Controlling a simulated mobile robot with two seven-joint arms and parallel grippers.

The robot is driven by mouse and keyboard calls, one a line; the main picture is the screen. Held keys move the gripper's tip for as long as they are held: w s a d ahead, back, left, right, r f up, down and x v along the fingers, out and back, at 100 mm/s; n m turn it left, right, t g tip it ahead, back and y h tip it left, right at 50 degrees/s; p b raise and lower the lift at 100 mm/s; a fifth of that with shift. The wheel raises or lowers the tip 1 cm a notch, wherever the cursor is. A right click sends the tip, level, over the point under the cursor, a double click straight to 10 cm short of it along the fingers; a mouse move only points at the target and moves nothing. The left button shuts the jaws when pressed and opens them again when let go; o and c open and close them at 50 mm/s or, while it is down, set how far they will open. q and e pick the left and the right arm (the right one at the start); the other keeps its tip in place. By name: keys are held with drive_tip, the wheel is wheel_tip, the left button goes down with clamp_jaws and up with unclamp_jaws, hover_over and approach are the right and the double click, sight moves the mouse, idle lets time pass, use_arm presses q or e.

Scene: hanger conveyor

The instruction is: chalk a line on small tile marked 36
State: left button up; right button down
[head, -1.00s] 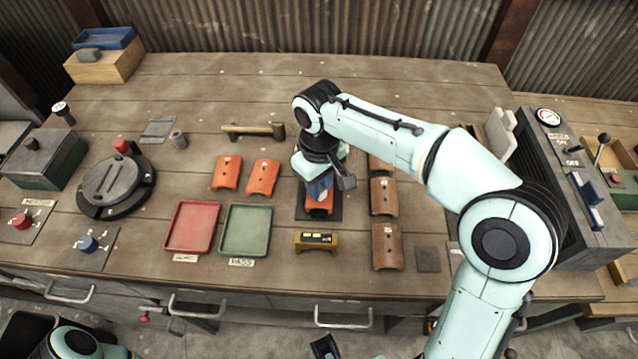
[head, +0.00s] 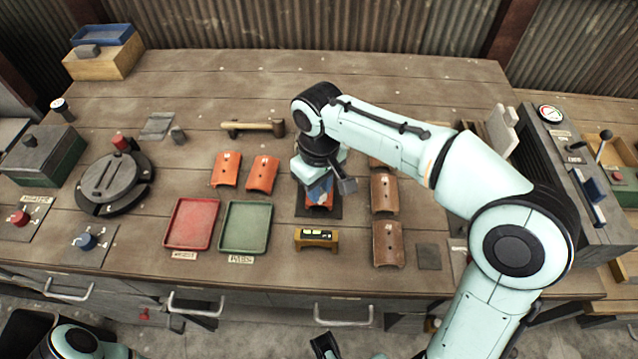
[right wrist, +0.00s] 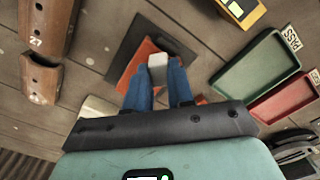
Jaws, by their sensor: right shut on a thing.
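An orange curved tile (head: 319,207) lies on a dark square mat (head: 333,214) at the middle of the bench, mostly covered by my right gripper (head: 321,192). In the right wrist view the tile (right wrist: 136,72) shows beneath the blue fingers. My right gripper is shut on a pale, blocky piece, apparently the chalk (right wrist: 158,62), right over the tile. I cannot tell whether the chalk touches it. No number on this tile is readable, and no chalk line shows on its visible part. My left gripper is not clearly in view.
Two orange tiles (head: 226,170) lie left of the mat, and brown tiles (head: 388,244) stand in a column to its right. A red tray (head: 191,222), a green tray (head: 245,227) and a yellow level-like block (head: 316,238) lie nearer the front.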

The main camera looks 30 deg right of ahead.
use_arm(q)
drive_tip(key=shift+r, duration=0.2)
use_arm(e)
drive_tip(key=shift+w+f, duration=0.1)
drive_tip(key=shift+w+d+p, duration=0.1)
drive_tip(key=shift+d+p, duration=0.05)
drive_tip(key=shift+p, duration=0.15)
use_arm(q)
drive_tip(key=shift+w+r+p, duration=0.15)
drive_tip(key=shift+r+p, duration=0.15)
drive_tip(key=shift+r, duration=0.1)
use_arm(e)
drive_tip(key=shift+w+d, duration=0.3)
drive_tip(key=shift+w, duration=0.15)
use_arm(q)
drive_tip(key=shift+f, duration=0.15)
use_arm(e)
drive_tip(key=shift+s+a+f, duration=0.1)
drive_tip(key=shift+s, duration=0.1)
use_arm(q)
drive_tip(key=shift+f+b, duration=0.2)
drive_tip(key=shift+b, duration=0.15)
use_arm(e)
drive_tip(key=shift+s+a, duration=0.4)
drive_tip(key=shift+s, duration=0.15)
use_arm(q)
drive_tip(key=shift+r, duration=0.1)
